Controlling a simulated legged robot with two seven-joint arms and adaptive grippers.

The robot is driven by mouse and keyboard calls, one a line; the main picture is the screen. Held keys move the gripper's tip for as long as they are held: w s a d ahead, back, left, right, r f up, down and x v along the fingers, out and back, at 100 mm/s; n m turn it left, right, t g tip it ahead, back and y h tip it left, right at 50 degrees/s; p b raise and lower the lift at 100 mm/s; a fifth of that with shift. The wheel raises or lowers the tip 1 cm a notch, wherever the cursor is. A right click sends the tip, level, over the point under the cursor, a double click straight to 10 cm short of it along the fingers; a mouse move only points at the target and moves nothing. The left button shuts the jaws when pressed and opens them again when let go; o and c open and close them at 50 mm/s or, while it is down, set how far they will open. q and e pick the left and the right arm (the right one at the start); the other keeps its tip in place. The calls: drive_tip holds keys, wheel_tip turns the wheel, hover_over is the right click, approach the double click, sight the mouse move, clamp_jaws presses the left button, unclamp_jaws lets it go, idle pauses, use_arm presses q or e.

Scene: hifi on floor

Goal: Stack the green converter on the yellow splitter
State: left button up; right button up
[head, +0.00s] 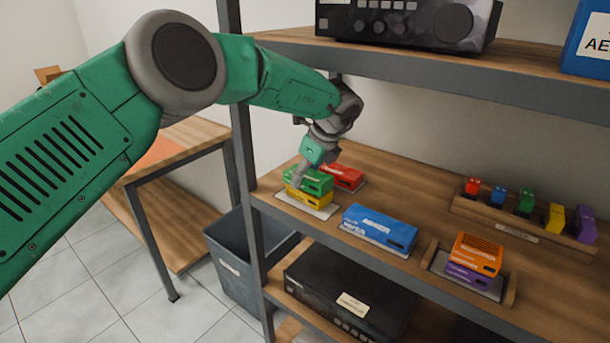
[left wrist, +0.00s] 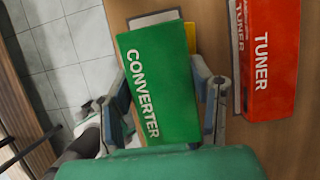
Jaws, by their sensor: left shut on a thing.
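The green converter (head: 309,180) sits over the yellow splitter (head: 308,198) near the left end of the middle shelf. The splitter rests on a pale mat (head: 318,211). My left gripper (head: 300,180) comes down over the converter. In the left wrist view the converter (left wrist: 160,82) lies between the two fingers of my left gripper (left wrist: 165,95), which are shut on it. A bit of the yellow splitter (left wrist: 191,38) shows beside the converter's far end; the rest is hidden beneath it. My right gripper is not in view.
A red tuner (head: 343,177) lies close behind; it also shows in the left wrist view (left wrist: 268,60). A blue box (head: 379,230) is to the right. An orange box (head: 477,253) sits on a purple one (head: 468,277) in a holder. The upper shelf (head: 420,66) overhangs.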

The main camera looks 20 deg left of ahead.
use_arm(q)
drive_tip(key=shift+f, duration=0.35)
idle(0.7)
drive_tip(key=o, duration=1.7)
drive_tip(key=shift+c, duration=0.2)
drive_tip(key=r, duration=0.1)
drive_tip(key=d, duration=0.1)
drive_tip(key=d+r, duration=0.1)
drive_tip(key=shift+s+r, duration=0.25)
drive_tip(key=shift+r, duration=0.1)
drive_tip(key=s+d, duration=0.1)
drive_tip(key=d, duration=0.2)
drive_tip(key=s+d, duration=0.1)
drive_tip(key=d, duration=0.3)
drive_tip(key=s+d, duration=0.1)
drive_tip(key=d, duration=0.2)
drive_tip(key=shift+s+d, duration=0.25)
drive_tip(key=shift+d, duration=0.05)
drive_tip(key=shift+a, duration=0.1)
